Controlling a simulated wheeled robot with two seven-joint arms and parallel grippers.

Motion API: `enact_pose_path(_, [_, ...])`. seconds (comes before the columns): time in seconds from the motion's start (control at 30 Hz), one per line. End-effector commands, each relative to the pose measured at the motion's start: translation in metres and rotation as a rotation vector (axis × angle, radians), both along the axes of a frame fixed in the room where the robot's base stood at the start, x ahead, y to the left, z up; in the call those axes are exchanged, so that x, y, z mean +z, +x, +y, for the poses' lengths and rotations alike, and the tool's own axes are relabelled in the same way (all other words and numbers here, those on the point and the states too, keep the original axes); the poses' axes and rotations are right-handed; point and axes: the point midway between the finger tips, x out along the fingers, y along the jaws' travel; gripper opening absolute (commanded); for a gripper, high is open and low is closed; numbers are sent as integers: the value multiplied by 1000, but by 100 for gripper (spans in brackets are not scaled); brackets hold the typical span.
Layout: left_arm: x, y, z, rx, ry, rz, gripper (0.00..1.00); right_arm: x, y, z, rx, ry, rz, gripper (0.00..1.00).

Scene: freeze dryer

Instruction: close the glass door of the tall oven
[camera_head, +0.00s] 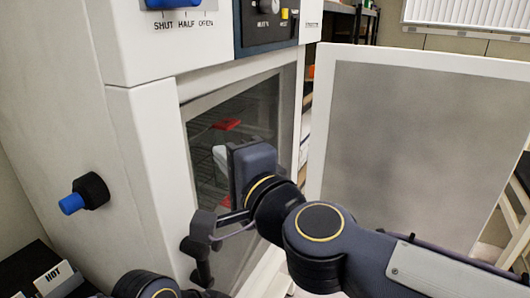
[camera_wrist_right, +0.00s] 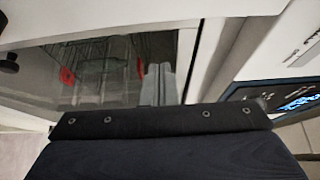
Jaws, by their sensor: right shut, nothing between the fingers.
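The tall oven (camera_head: 145,165) stands at the left in the head view. Its glass door (camera_head: 262,112) has a pale frame and a dark pane, with wire racks and red items showing behind it. The door lies near the oven front; I cannot tell if it is flush. A dark handle (camera_head: 202,272) sits low on its left side. My right gripper (camera_head: 221,160) is shut and empty in front of the pane, above the handle; its tips also show against the glass in the wrist view (camera_wrist_right: 158,82). Contact with the glass is unclear. My left gripper is not in view.
A large white-framed grey panel (camera_head: 410,140) stands just right of the oven. A blue-tipped knob (camera_head: 85,195) sticks out of the oven's left side. A control panel (camera_head: 268,22) is above the door.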

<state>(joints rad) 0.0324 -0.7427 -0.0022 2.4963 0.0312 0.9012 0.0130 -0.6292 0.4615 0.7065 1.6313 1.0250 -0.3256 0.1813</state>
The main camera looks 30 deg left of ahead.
Motion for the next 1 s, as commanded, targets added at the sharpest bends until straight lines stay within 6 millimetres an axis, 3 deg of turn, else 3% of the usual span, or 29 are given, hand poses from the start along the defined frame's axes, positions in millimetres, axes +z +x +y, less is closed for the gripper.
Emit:
enact_pose_path(0.2, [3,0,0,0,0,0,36,-1,-6,13,0,-1,0,0])
enact_pose_path(0.67, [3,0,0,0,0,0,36,-1,-6,12,-1,-1,-2,0])
enact_pose_path(1.0, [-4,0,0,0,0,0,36,-1,-28,-32,-4,0,-5,0])
